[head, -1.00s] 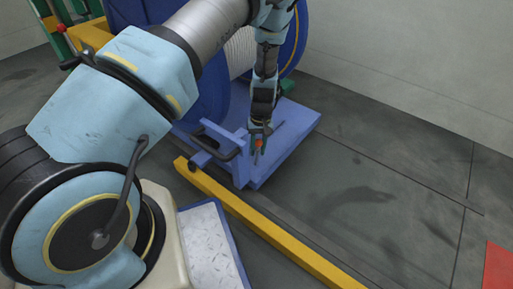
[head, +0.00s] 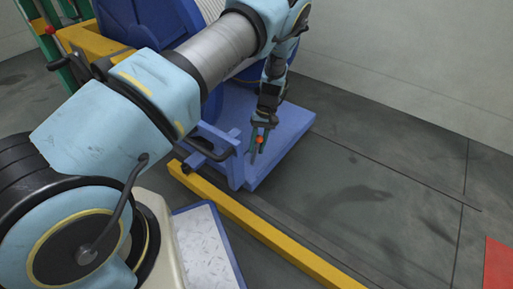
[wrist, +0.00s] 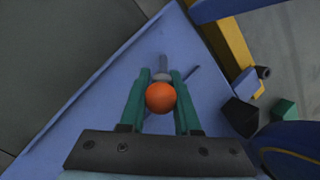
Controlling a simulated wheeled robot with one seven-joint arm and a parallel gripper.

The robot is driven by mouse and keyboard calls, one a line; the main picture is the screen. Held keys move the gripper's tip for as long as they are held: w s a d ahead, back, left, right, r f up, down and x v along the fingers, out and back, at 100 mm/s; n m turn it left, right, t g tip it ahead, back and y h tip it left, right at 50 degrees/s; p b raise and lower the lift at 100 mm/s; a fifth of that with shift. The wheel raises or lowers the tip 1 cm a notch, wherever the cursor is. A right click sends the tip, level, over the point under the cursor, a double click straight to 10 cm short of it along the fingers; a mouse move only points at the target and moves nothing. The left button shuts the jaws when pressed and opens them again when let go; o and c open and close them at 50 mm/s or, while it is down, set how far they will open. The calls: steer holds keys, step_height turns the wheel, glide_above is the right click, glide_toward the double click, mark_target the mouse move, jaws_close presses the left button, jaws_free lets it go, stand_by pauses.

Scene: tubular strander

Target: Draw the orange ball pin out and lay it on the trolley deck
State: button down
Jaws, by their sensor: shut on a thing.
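The orange ball (head: 260,139) of the pin sits between the fingers of my gripper (head: 259,142), over the blue trolley deck (head: 290,122). In the wrist view the ball (wrist: 160,97) is between the two green fingers of my gripper (wrist: 158,92), which is shut on it. A short grey shank (wrist: 162,71) shows beyond the ball, pointing away from the camera over the deck (wrist: 105,105). Its far end is not clear, and I cannot tell whether it touches the deck.
A blue upright with a dark handle (head: 213,153) stands at the trolley's near left edge. A yellow floor rail (head: 255,232) runs in front. A large blue reel (head: 130,35) stands behind my arm. The deck right of my gripper looks clear.

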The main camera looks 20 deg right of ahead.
steer(key=c, duration=0.5)
jaws_free()
steer(key=shift+c, duration=0.2)
steer(key=shift+r, duration=0.1)
steer(key=p+v, duration=0.4)
steer(key=v, duration=0.6)
steer(key=shift+w+r, duration=0.15)
steer(key=shift+r, duration=0.15)
steer(key=shift+d, duration=0.1)
